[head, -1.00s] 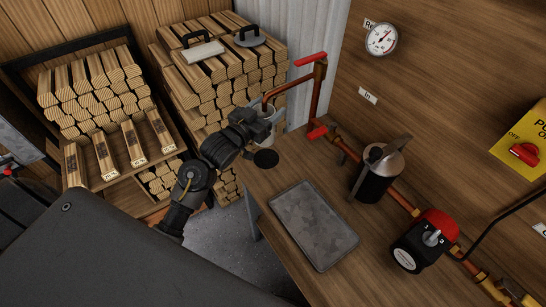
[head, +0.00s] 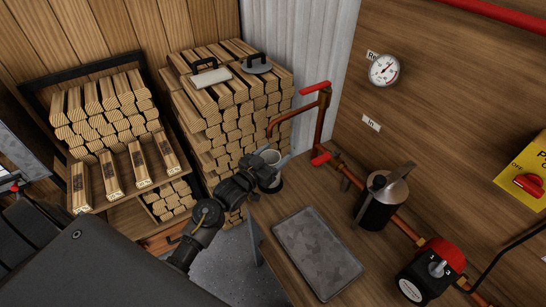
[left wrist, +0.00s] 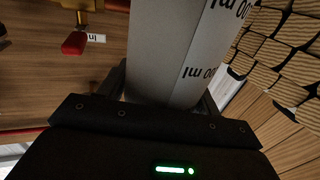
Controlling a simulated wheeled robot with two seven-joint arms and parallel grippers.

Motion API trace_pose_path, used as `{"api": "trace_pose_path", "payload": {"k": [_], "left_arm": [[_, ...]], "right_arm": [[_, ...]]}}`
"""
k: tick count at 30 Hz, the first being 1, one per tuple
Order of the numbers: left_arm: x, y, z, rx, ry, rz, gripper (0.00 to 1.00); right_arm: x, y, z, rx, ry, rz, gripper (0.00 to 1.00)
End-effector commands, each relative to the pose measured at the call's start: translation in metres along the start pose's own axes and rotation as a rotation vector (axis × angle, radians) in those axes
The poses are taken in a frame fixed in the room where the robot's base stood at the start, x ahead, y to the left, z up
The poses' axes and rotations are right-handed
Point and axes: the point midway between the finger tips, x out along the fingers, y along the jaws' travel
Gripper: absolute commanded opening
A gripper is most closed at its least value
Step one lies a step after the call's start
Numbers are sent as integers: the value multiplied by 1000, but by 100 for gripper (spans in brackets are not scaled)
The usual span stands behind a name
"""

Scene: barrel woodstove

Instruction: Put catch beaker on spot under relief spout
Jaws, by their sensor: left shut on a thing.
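The catch beaker (head: 271,157) is a pale, open-topped cup with "ml" print, seen close up in the left wrist view (left wrist: 170,55). My left gripper (head: 268,172) is shut on it. It holds the beaker roughly upright at the far left end of the bench. The black round spot (head: 274,187) shows only partly beneath the gripper and beaker. I cannot tell whether the beaker's base touches it. The relief spout (head: 269,131) is the downturned end of the copper pipe, just above the beaker rim in the picture. My right gripper is not in view.
A grey metal tray (head: 318,253) lies on the wooden bench (head: 330,190). A dark can with a metal handle (head: 380,203) and a red-black pump (head: 432,270) stand along the copper pipe. Stacked firewood (head: 228,125) rises behind the bench's left end.

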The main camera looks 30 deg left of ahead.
Motion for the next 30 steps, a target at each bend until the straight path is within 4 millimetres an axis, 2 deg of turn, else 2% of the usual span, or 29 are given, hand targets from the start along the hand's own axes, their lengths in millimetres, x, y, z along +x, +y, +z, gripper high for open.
{"api": "trace_pose_path", "payload": {"k": [3, 14, 15, 19, 20, 30], "left_arm": [[0, 0, 8, 0, 1, 0, 28], [0, 0, 13, 1, 1, 0, 28], [0, 0, 13, 1, 1, 0, 66], [0, 0, 12, 1, 1, 0, 83], [0, 0, 12, 1, 1, 0, 86], [-1, 0, 8, 1, 1, -1, 86]], "right_arm": [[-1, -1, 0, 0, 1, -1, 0], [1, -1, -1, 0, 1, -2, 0], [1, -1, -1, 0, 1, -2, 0], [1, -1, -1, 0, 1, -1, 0], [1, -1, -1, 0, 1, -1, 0], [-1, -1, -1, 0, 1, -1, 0]]}}
